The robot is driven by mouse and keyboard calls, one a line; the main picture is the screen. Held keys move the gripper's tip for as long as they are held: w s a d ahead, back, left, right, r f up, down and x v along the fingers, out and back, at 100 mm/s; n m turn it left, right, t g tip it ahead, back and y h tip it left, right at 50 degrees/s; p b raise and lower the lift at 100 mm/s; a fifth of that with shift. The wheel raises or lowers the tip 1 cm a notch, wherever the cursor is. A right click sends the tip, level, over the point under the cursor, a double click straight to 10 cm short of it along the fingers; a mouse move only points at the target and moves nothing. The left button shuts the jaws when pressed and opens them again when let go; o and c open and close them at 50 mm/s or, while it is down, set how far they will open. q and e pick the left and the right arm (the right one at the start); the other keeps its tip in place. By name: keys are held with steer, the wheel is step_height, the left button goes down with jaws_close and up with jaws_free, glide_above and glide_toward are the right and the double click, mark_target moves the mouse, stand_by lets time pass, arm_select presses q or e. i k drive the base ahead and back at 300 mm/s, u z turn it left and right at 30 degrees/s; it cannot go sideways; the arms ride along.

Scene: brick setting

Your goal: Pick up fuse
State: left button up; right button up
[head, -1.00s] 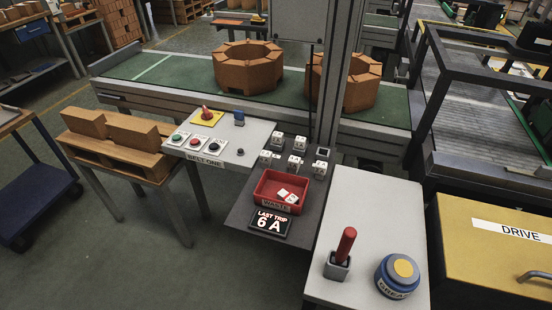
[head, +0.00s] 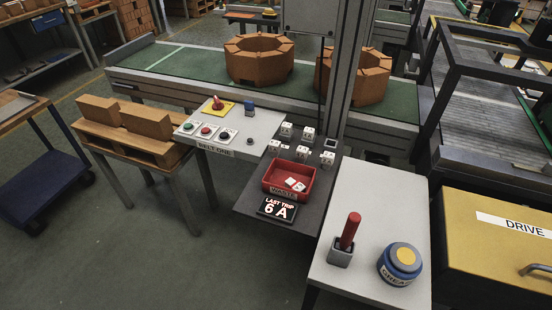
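Several small white fuses stand on the dark grey shelf (head: 252,200), among them one at the back left (head: 286,130), one at the back right (head: 307,134), one in the middle (head: 301,154) and one at the right (head: 327,158). Their printed ratings are too small to read. The red waste tray (head: 276,177) in front of them holds some white pieces (head: 295,184). Neither of my grippers is in view.
A white panel (head: 232,153) marked "BELT ONE" with buttons and a red switch adjoins the shelf. On the right, a white table (head: 372,200) bears a red-handled tool in a holder (head: 346,240) and a grease tin (head: 400,264). The green conveyor (head: 185,75) carries brick rings behind.

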mark_target(274, 146)
steer(key=k, duration=0.35)
steer(key=u, duration=1.5)
steer(key=i, duration=1.4)
steer(key=z, duration=2.95)
